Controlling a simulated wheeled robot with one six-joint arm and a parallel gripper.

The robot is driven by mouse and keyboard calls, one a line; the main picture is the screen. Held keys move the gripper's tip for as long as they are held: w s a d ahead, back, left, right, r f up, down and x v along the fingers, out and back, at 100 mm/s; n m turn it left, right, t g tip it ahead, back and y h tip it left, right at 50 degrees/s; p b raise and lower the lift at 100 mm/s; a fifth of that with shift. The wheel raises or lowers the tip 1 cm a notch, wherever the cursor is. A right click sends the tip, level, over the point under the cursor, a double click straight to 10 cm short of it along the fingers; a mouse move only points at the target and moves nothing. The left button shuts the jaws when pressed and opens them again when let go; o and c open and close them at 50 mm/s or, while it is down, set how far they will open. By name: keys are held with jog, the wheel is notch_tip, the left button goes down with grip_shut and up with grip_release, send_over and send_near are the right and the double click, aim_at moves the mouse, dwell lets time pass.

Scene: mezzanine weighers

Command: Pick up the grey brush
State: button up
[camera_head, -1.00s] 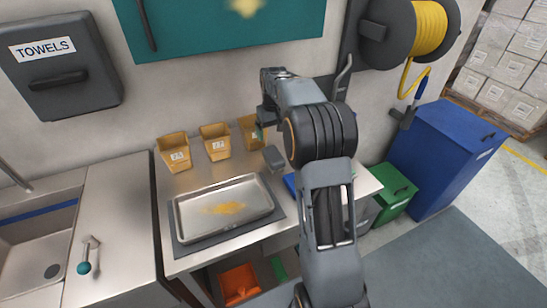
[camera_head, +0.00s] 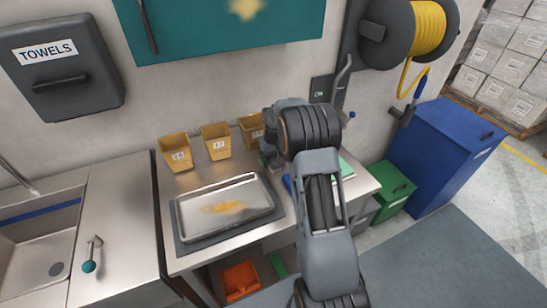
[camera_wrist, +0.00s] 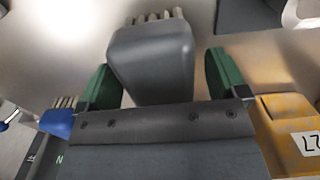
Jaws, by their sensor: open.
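The grey brush (camera_wrist: 152,62) lies on the steel bench, its pale bristles at the top of the wrist view. My gripper (camera_wrist: 160,84) has its two green fingertips apart, one on each side of the brush's grey body, with visible gaps. I cannot tell from this view how far down the fingers reach along the brush. In the head view my gripper (camera_head: 269,152) is low over the bench behind the tray, and my arm hides most or all of the brush.
A blue brush (camera_wrist: 57,122) lies left in the wrist view. A yellow bin (camera_wrist: 285,106) stands close on the right. In the head view, yellow bins (camera_head: 215,142) line the wall. A metal tray (camera_head: 240,189) with yellow powder sits in front of my gripper.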

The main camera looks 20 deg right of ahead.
jog(key=shift+f, duration=0.8)
jog(key=c, duration=1.1)
jog(key=shift+c, duration=0.2)
jog(key=shift+r, duration=0.15)
jog(key=shift+r, duration=0.2)
notch_tip(320, 180, up, 2)
jog(key=shift+b, duration=0.55)
jog(key=s+a+r+b, duration=0.3)
jog(key=s+a+r, duration=0.3)
jog(key=s+r, duration=0.4)
jog(key=s, duration=0.2)
jog(key=shift+s+r, duration=0.15)
jog(key=shift+s, duration=0.15)
